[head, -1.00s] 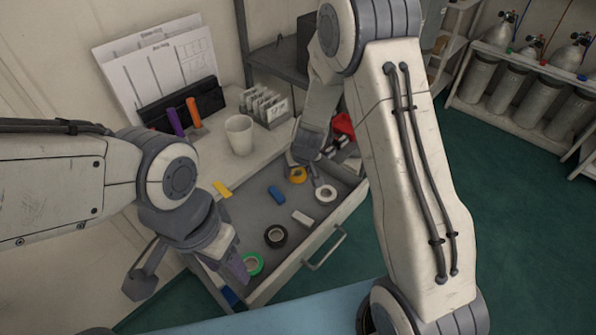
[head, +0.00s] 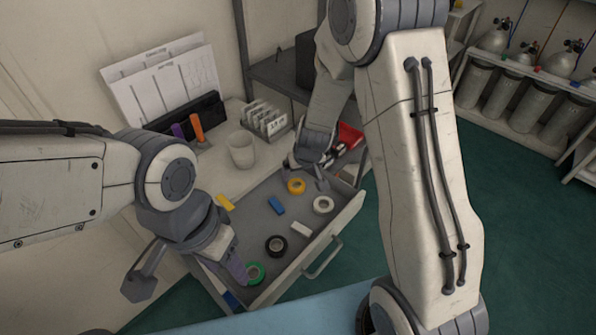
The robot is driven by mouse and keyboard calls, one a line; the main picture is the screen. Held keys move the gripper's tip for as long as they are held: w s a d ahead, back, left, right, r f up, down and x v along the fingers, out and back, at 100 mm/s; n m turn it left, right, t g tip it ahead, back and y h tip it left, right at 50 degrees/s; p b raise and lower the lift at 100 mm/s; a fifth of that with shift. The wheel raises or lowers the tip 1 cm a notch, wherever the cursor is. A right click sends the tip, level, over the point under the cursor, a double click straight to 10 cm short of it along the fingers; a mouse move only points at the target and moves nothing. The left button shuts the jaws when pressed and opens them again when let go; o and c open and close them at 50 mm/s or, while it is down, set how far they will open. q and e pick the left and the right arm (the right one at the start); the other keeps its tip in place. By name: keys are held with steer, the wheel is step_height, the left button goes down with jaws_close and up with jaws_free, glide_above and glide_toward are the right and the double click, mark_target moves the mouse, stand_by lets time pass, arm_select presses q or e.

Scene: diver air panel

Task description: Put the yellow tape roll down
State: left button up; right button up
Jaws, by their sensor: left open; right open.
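The yellow tape roll (head: 290,187) lies flat on the floor of the open drawer (head: 254,209), near its back end. My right gripper (head: 307,173) is open and empty just above and behind the roll, and its fingers look clear of it. The whole ring shows. My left gripper (head: 188,282) is open at the drawer's front left corner, one finger outside the drawer and the other near the green tape roll (head: 256,280).
A cup (head: 241,152) stands on the counter behind. A red item (head: 350,136) lies behind my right gripper.

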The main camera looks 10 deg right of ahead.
steer(key=s+a+r+n+g+y+p, duration=0.2)
steer(key=s+a+r+n, duration=0.1)
steer(key=s+a+r, duration=0.75)
steer(key=s+r+n+g, duration=0.1)
steer(key=s+r+n, duration=0.1)
steer(key=s, duration=0.7)
steer(key=s+r+n+g+h, duration=0.1)
steer(key=s+r, duration=0.4)
steer(key=s, duration=0.4)
steer(key=shift+d+n+g, duration=0.3)
steer(key=shift+d+n, duration=0.05)
steer(key=shift+n, duration=0.05)
